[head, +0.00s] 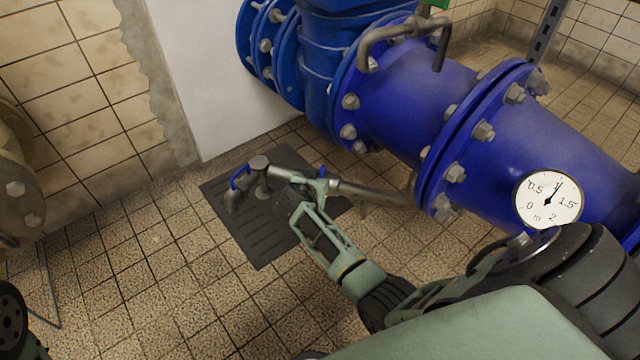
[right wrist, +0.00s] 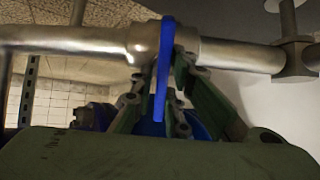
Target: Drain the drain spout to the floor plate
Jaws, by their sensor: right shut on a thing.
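A thin metal drain pipe (head: 365,193) runs left from the big blue pipe to a capped fitting (head: 260,163) and a downturned drain spout (head: 232,201). The spout is above the dark slotted floor plate (head: 262,247); no water shows from it. A blue curved part (head: 240,176) is at the spout's top. My right gripper (head: 311,187) is at the drain pipe, shut on a blue lever (right wrist: 163,75). In the right wrist view the lever stands between the fingers (right wrist: 158,105), across the metal pipe (right wrist: 70,42).
The big blue flanged pipe (head: 395,95) fills the upper right, with a bent metal handle (head: 405,32) on top. A round gauge (head: 547,199) is at right. A pale panel (head: 215,70) and tiled wall stand behind.

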